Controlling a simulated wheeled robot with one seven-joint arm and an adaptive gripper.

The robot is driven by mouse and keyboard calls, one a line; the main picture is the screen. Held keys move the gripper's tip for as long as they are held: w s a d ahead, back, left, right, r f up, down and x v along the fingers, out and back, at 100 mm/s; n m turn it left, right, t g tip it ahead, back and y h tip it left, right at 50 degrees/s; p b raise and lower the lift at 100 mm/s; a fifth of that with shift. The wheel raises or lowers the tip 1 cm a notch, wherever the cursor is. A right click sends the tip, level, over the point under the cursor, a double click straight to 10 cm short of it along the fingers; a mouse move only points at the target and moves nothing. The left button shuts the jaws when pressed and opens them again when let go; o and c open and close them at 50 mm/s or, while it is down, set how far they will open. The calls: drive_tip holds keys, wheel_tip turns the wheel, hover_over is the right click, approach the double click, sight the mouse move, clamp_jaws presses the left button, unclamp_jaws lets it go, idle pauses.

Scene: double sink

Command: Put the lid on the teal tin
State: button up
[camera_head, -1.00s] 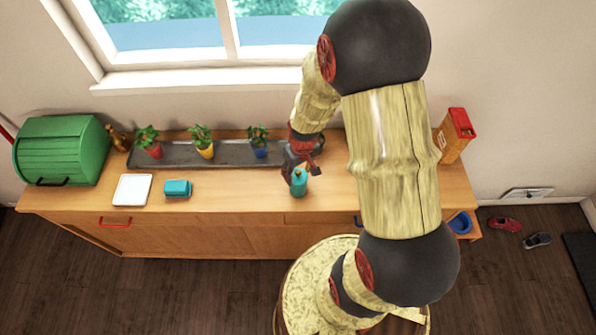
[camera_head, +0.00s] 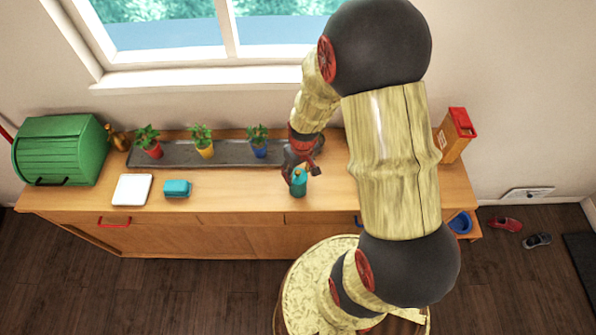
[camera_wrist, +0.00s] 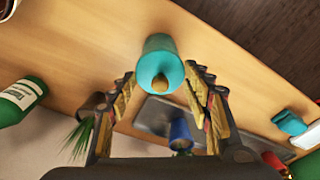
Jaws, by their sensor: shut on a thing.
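The teal tin (camera_head: 300,188) stands upright near the front of the wooden counter, below my gripper. In the wrist view its round teal body (camera_wrist: 158,47) points away from me. The teal lid (camera_wrist: 161,70) with its brown knob (camera_wrist: 160,83) faces the camera at the near end and lines up with the body. I cannot tell whether the lid is fully seated. My gripper (camera_head: 299,176) partly covers the lid in the head view.
A grey tray (camera_head: 225,154) with several potted plants lies behind, close to my gripper. A teal box (camera_head: 177,188), a white dish (camera_head: 132,190) and a green bread bin (camera_head: 62,150) stand left. A red-topped carton (camera_head: 455,135) stands right. The counter front between box and tin is clear.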

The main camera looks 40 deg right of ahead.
idle(0.9)
drive_tip(key=o, duration=1)
drive_tip(key=shift+o, duration=1.2)
drive_tip(key=shift+o, duration=1.3)
drive_tip(key=shift+r, duration=0.1)
drive_tip(key=shift+r+p, duration=2.4)
drive_tip(key=shift+r, duration=1)
drive_tip(key=shift+c, duration=0.7)
clamp_jaws()
